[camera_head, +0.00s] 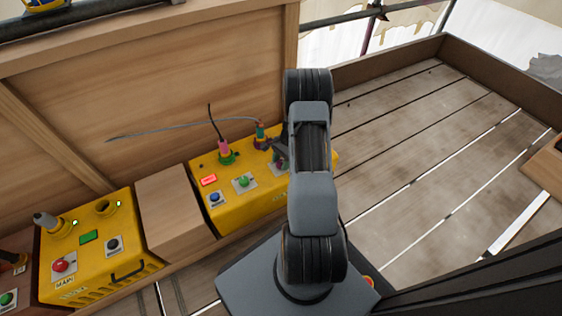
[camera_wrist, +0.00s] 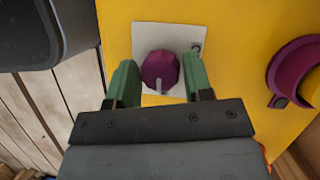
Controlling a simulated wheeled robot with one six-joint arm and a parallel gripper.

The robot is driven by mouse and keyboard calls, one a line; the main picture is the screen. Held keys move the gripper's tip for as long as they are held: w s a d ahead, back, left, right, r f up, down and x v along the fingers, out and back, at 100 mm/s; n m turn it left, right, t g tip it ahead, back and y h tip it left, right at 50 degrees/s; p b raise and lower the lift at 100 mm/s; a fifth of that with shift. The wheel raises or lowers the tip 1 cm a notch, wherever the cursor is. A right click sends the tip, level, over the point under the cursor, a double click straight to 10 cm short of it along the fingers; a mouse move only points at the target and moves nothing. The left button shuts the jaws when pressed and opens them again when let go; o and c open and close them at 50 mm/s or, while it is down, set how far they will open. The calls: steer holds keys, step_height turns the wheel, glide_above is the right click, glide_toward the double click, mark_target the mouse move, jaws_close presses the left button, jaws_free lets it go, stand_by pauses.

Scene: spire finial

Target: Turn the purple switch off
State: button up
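The purple switch (camera_wrist: 161,70) is a round faceted knob with a pale pointer line, set on a grey-white plate (camera_wrist: 190,39) on the yellow box (camera_wrist: 235,60). In the wrist view its pointer line points down toward my gripper. My gripper (camera_wrist: 160,80) has green fingertips, spread open on the left and right of the knob, with a gap showing on each side. In the head view my gripper (camera_head: 281,158) is over the right part of the yellow box (camera_head: 225,195), mostly behind my arm, and the purple switch is hidden there.
On the same box are a pink plug (camera_head: 224,148), a teal plug (camera_head: 261,132), a green button (camera_head: 243,180), a blue button (camera_head: 214,197) and a red lit display (camera_head: 208,180). A purple socket ring (camera_wrist: 292,70) is right of the knob. Another yellow box (camera_head: 98,250) stands left.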

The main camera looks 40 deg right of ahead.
steer(key=c, duration=0.6)
steer(key=shift+o, duration=0.2)
steer(key=n+g+p, duration=0.1)
steer(key=n, duration=0.2)
steer(key=shift+r+h+p, duration=0.1)
steer(key=shift+h+p, duration=0.2)
steer(key=shift+p, duration=0.05)
steer(key=n+g+p, duration=0.1)
steer(key=n, duration=0.2)
steer(key=shift+n+g+h, duration=0.3)
steer(key=shift+n+h, duration=0.1)
steer(key=n+h+p, duration=0.1)
steer(key=n, duration=0.1)
steer(key=n+g, duration=0.1)
steer(key=n, duration=0.2)
steer(key=shift+a+h+p, duration=0.1)
steer(key=shift+h+p, duration=0.25)
steer(key=shift+h, duration=0.05)
steer(key=n+h+p, duration=0.1)
steer(key=n+h, duration=0.1)
steer(key=n, duration=0.3)
steer(key=shift+w+n, duration=0.1)
steer(key=shift+n, duration=0.6)
